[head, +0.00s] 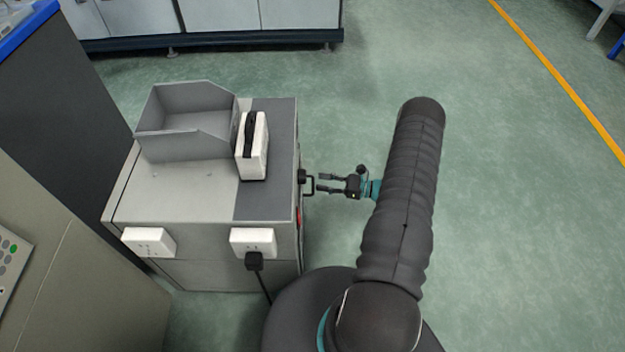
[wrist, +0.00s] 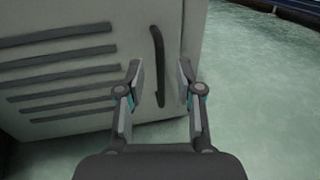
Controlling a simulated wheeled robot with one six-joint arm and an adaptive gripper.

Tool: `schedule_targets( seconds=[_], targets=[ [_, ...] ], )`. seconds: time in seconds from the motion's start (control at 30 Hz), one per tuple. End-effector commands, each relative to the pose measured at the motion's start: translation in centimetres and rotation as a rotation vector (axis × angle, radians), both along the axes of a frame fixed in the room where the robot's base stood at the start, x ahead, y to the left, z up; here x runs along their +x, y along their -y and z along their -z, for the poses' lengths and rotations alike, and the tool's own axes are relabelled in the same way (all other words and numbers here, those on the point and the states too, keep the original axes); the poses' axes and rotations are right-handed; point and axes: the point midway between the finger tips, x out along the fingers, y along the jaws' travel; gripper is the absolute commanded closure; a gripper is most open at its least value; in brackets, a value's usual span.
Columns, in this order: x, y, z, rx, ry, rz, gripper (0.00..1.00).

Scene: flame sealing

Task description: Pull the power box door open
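The power box is a grey cabinet (head: 268,215) left of my arm in the head view. Its side facing my gripper carries a dark bar handle (head: 309,186). In the wrist view, the light grey door (wrist: 80,25) has several dark slots and the curved black handle (wrist: 158,65) near its right edge. The door looks shut. My gripper (head: 319,183) is open and empty, close to the handle. In the wrist view, its fingertips (wrist: 160,78) stand left and right of the handle's lower part. I cannot tell whether they touch it.
A grey open bin (head: 185,112) and a white box with a black top part (head: 254,148) are on the cabinet. White sockets (head: 150,242) are on its front, one with a black plug (head: 254,262). Green floor (head: 520,230) right of my arm is clear.

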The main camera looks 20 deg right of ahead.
Motion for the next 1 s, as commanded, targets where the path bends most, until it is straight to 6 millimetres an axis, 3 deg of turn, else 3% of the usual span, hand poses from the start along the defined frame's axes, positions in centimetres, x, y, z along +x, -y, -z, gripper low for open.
schedule_targets(
  seconds=[0.23,0.67,0.8,1.0],
  targets=[
    [1.8,-2.8,0.0,0.0,-0.001,-0.002,0.64],
    [2.3,-3.5,0.0,0.0,-0.001,0.0,0.64],
    [2.3,-3.5,0.0,0.0,-0.001,0.0,0.97],
    [2.3,-3.5,0.0,-0.001,-0.001,0.0,1.0]
  ],
)
